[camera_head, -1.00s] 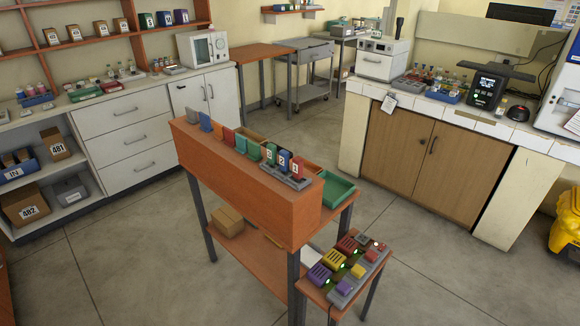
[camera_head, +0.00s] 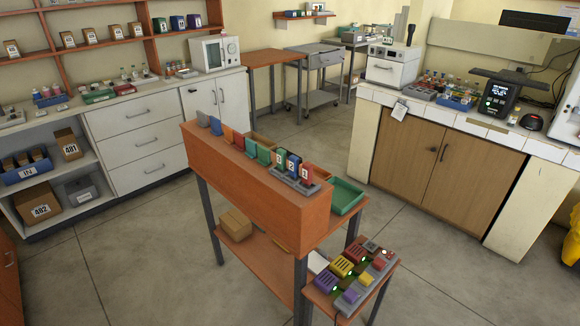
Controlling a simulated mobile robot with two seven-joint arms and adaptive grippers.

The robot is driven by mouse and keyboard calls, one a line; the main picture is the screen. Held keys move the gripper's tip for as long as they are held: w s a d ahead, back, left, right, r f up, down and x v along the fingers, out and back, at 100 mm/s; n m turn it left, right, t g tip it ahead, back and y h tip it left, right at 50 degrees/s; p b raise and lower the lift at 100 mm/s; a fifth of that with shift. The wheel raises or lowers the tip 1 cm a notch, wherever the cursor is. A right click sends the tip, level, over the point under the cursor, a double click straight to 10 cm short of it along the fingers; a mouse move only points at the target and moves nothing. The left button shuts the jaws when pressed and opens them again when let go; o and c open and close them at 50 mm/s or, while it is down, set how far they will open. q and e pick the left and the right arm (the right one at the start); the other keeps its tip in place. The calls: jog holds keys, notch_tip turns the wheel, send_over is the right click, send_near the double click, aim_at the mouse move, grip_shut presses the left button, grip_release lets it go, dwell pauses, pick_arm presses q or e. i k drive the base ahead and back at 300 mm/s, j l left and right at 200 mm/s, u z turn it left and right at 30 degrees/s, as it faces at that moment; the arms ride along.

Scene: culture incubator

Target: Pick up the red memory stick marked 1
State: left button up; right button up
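A red memory stick (camera_head: 305,173) with a white mark that looks like a 1 stands upright at the near right end of a row of sticks. The row is on top of the orange-brown bench (camera_head: 250,185) in the middle of the room. A blue stick (camera_head: 293,164) and a green stick (camera_head: 281,160) stand just left of it. These three sit in a grey holder (camera_head: 290,181). Neither of my grippers shows in the head view.
A green tray (camera_head: 346,196) lies behind the row's right end. A low side table with colored blocks and a grey strip (camera_head: 383,262) stands at the bench's near right. Counters line the left and right. Floor (camera_head: 130,250) is open left of the bench.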

aim_at(307, 173)
jog(key=z, duration=0.6)
jog(key=i+j+z, duration=0.25)
jog(key=j+z, duration=0.25)
jog(key=j, duration=0.15)
jog(key=i+j+z, duration=0.1)
jog(key=j+z, duration=0.15)
jog(key=j, duration=0.1)
